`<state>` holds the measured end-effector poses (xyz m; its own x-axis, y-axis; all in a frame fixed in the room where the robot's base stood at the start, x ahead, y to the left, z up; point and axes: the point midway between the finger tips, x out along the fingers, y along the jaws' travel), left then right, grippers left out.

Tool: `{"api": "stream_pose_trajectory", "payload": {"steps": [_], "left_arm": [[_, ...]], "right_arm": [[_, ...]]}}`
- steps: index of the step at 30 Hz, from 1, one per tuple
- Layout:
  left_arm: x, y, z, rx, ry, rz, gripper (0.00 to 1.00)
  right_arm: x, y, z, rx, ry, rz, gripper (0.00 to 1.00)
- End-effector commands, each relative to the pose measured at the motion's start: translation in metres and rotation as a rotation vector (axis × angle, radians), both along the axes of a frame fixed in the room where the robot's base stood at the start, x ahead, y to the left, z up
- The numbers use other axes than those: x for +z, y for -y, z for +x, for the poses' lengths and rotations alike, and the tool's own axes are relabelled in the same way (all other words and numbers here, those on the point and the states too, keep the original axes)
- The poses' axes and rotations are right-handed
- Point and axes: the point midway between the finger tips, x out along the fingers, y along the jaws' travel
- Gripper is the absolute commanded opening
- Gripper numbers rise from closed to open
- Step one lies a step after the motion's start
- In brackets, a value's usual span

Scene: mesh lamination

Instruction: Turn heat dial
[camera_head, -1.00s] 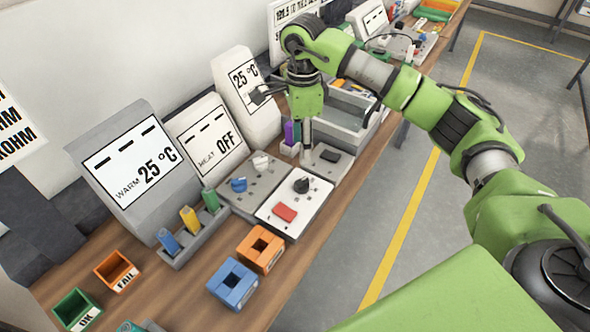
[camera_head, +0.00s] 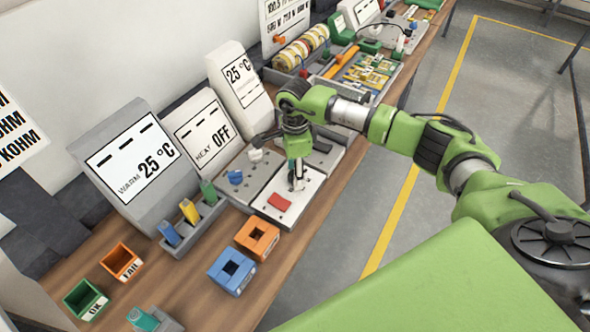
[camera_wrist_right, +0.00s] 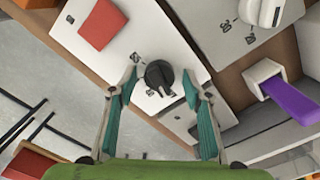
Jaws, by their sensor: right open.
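The black heat dial (camera_wrist_right: 160,76) sits on a white panel (camera_wrist_right: 120,38) with small printed marks around it. My right gripper (camera_wrist_right: 159,88) is open, with its teal fingers on either side of the dial and apart from it. In the head view my right gripper (camera_head: 297,178) points down over the white panel (camera_head: 266,208) and largely hides the dial. A red button (camera_head: 279,201) lies on the same panel; it also shows in the right wrist view (camera_wrist_right: 102,24). The heat display (camera_head: 206,129) reads OFF. My left gripper is not in view.
A grey panel with a blue knob (camera_head: 236,177) and a white knob (camera_head: 256,154) adjoins the white panel. A holder with several coloured pieces (camera_head: 189,211) stands to the left. A purple piece (camera_wrist_right: 294,103) is near the fingers.

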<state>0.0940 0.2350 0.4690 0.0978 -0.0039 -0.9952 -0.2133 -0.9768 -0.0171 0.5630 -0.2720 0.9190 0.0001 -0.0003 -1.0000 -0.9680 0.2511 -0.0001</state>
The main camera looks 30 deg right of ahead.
Motion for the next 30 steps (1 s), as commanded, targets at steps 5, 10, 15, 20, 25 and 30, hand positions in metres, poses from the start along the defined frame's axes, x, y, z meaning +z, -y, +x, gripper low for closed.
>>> {"api": "stream_pose_trajectory", "payload": {"steps": [5,10,15,20,25,30], "left_arm": [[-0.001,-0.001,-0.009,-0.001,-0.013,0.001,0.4],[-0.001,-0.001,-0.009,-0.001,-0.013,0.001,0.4],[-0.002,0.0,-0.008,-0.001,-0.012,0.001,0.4],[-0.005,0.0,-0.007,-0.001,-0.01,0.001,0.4],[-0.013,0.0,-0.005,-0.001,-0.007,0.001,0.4],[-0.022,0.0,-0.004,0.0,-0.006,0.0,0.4]], "right_arm": [[0.0,0.0,0.0,0.0,0.0,0.0,0.27],[0.0,0.0,0.0,0.0,-0.001,0.0,0.07],[0.0,0.0,0.0,-0.008,0.0,0.001,0.07],[-0.001,0.0,0.0,-0.049,0.0,0.001,0.07],[-0.002,0.0,0.0,-0.145,-0.001,0.001,0.07],[-0.002,0.0,0.0,-0.288,0.0,0.001,0.07]]}}
